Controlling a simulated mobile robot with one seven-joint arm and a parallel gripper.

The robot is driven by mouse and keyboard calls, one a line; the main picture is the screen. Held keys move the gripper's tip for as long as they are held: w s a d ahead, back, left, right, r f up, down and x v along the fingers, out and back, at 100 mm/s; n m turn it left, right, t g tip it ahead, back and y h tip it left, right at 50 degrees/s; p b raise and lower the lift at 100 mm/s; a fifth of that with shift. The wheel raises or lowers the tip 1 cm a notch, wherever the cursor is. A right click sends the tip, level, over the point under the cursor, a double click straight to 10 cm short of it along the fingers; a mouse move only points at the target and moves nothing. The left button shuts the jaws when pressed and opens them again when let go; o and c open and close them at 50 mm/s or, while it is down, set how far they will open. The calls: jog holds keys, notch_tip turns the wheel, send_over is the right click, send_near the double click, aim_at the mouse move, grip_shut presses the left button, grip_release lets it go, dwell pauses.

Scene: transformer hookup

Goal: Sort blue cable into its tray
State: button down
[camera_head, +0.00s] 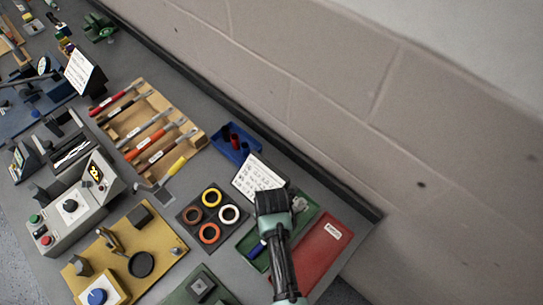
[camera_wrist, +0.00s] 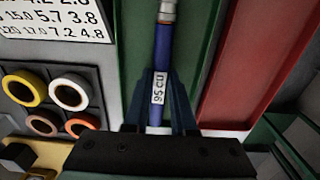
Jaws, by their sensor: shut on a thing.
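In the head view, a short blue piece (camera_head: 257,250) shows at the green tray (camera_head: 246,240), left of my arm. My fingertips are hidden there by my wrist.
A red tray (camera_head: 322,250) adjoins the green tray on the right. A white number card (camera_head: 256,176) stands behind. Several coloured rings (camera_head: 210,233) sit on a dark plate to the left. A small blue bin (camera_head: 235,146) lies further back, near the wall.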

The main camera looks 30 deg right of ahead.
jog(key=shift+f, duration=0.1)
jog(key=c, duration=0.7)
grip_release()
jog(key=shift+o, duration=0.2)
notch_tip(320, 180, up, 7)
jog(key=p, duration=0.7)
